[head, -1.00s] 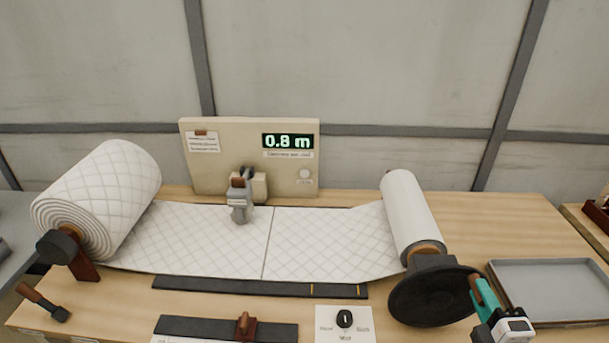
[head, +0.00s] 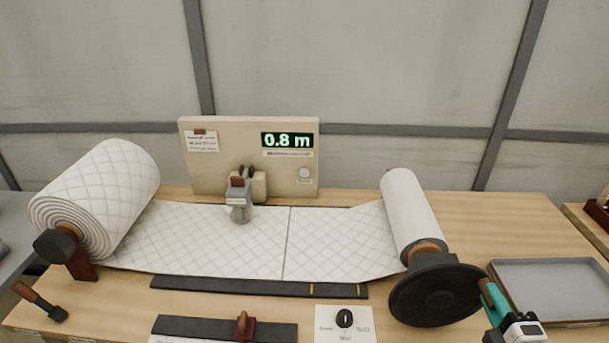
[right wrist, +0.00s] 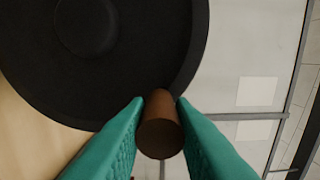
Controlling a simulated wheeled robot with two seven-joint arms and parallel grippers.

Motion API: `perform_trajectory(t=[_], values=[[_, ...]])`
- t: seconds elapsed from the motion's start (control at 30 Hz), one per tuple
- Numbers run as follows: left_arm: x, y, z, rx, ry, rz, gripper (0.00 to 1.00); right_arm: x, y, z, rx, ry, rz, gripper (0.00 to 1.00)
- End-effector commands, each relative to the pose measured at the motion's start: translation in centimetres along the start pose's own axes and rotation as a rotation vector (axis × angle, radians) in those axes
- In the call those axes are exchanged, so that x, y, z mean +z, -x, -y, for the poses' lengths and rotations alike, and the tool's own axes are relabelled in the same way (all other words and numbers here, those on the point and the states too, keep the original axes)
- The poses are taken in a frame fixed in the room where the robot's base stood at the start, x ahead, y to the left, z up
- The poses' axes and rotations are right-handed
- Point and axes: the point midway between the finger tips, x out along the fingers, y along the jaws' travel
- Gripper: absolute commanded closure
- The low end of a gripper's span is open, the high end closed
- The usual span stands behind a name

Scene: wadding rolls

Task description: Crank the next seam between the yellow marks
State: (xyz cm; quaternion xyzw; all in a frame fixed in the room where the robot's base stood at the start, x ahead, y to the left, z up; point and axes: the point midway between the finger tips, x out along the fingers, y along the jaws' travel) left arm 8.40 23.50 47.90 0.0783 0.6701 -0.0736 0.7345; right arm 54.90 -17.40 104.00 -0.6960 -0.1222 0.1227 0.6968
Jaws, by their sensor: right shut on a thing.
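White quilted wadding (head: 200,240) runs from the big roll (head: 105,195) at left to the take-up roll (head: 410,215) at right. A dark seam (head: 287,245) crosses the web. Its lower end is left of both yellow marks (head: 312,290) on the black strip (head: 230,286). The black crank wheel (head: 437,297) is at the take-up roll's near end. My right gripper (head: 490,293) is at the wheel's right edge. In the right wrist view its teal fingers are shut on the brown crank handle (right wrist: 160,125). My left gripper is not in view.
A panel (head: 225,160) behind the web has a display (head: 287,140) reading 0.8 m. A grey clamp-like device (head: 239,205) stands over the web. A grey tray (head: 555,285) is close to my right gripper.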

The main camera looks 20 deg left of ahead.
Motion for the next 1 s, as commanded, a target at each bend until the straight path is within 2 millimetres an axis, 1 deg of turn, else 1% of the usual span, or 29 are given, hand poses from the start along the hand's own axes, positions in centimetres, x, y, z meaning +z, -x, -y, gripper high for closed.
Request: perform_trajectory(t=[0.27,0.6,1.0], values=[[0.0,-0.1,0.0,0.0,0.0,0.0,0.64,0.0,0.0,-0.3,0.004,-0.001,0.001,0.93],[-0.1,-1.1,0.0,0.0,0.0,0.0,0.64,-1.0,0.1,-1.6,0.004,0.0,0.002,0.93],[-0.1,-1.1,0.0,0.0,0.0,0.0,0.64,-1.1,0.0,-1.7,0.003,-0.001,0.001,0.93]])
